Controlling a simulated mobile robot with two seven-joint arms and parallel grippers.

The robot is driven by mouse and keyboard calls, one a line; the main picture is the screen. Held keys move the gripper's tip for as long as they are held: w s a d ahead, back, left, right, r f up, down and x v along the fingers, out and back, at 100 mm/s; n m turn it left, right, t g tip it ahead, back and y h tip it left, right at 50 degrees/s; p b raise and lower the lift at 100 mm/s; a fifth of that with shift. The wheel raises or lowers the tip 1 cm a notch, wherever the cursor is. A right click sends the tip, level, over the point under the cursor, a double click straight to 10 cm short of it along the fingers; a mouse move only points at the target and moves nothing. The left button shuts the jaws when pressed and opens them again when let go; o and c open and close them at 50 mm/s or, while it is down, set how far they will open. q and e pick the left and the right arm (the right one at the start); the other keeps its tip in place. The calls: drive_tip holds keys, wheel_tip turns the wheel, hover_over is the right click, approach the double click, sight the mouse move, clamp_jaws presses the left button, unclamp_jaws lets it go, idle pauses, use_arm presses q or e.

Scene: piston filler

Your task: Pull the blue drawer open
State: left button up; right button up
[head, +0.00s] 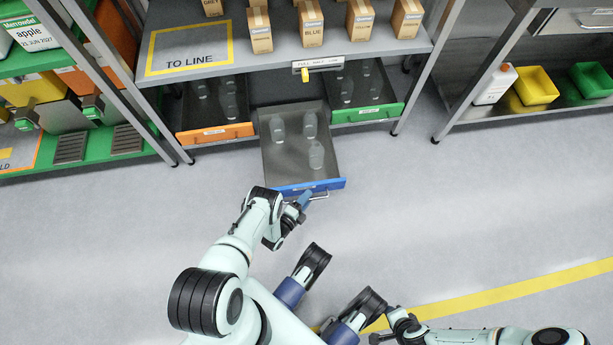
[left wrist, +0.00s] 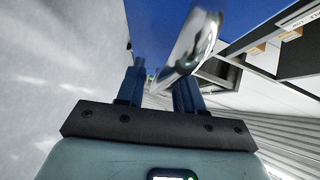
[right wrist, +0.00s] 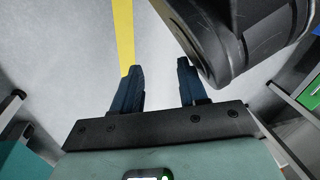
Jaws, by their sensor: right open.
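The blue drawer (head: 300,165) stands pulled far out from under the shelf, with a bright bar handle (head: 320,196) on its blue front (head: 325,185). Several clear bottle-like pieces stand in it. My left gripper (head: 304,199) is at the left part of this handle. In the left wrist view the shiny handle (left wrist: 196,42) runs between the fingers of my left gripper (left wrist: 160,85), which look closed around it; the blue front fills the top. My right gripper (right wrist: 159,80) is open and empty above the floor, away from the drawer.
An orange-fronted drawer (head: 215,133) and a green-fronted drawer (head: 367,113) flank the blue one. Small cartons (head: 312,24) stand on the shelf (head: 275,54) above. Racks stand left and right. The grey floor before the drawer is clear, with a yellow line (head: 510,292).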

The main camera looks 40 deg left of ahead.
use_arm(q)
drive_tip(key=shift+d, duration=0.1)
drive_tip(key=s+r+p, duration=0.1)
drive_tip(key=s+p, duration=0.2)
drive_tip(key=s, duration=1)
drive_tip(key=shift+s+d+r+p, duration=0.15)
drive_tip(key=shift+d+r+p, duration=0.2)
drive_tip(key=shift+d+r, duration=0.05)
use_arm(e)
wheel_tip(320, 180, up, 6)
drive_tip(key=w+a, duration=0.1)
drive_tip(key=a, duration=0.1)
drive_tip(key=shift+w+f+t, duration=0.25)
drive_tip(key=shift+w+t, duration=0.05)
